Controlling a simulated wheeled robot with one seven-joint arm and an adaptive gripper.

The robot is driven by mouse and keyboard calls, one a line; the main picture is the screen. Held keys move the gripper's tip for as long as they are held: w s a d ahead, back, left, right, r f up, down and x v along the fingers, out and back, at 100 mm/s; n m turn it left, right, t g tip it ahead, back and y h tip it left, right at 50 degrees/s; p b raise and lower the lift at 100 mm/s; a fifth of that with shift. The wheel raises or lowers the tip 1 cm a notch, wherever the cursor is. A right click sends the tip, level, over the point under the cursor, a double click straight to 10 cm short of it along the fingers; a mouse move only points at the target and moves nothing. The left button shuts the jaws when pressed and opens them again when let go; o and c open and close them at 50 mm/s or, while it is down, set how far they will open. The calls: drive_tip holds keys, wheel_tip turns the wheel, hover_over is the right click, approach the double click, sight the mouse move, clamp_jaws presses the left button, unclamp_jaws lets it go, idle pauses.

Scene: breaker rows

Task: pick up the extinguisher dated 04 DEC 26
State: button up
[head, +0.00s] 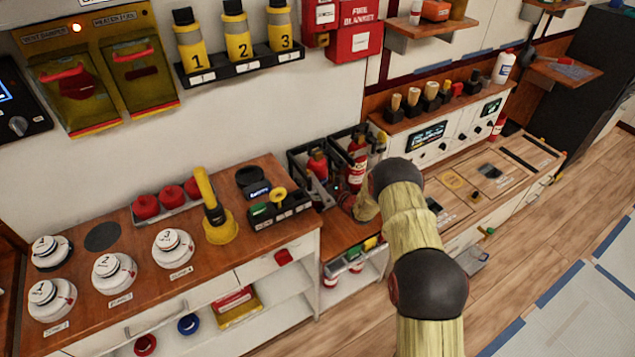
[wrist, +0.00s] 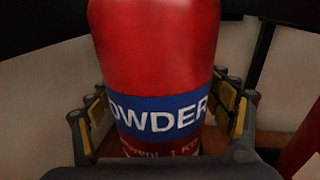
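In the wrist view a red extinguisher (wrist: 155,45) with a blue band lettered "OWDER" stands upright and fills the middle. My gripper (wrist: 163,108) has its fingers spread, one on each side of this extinguisher. The right finger looks slightly apart from it; the left one is very close, and contact is unclear. No date is readable on it. In the head view two red extinguishers stand in black racks against the wall, a left one (head: 317,166) and a right one (head: 357,163) with a white label.
The black rack (head: 296,163) has raised walls close around the extinguishers. A wooden counter (head: 145,240) with white round knobs and a yellow plunger-like tool (head: 220,225) lies left. Another red item (wrist: 304,150) shows at the wrist view's lower right. Floor at right is clear.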

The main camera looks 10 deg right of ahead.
drive_tip(key=shift+c, duration=1.2)
clamp_jaws()
drive_tip(key=shift+w+r, duration=0.15)
drive_tip(key=shift+r, duration=0.1)
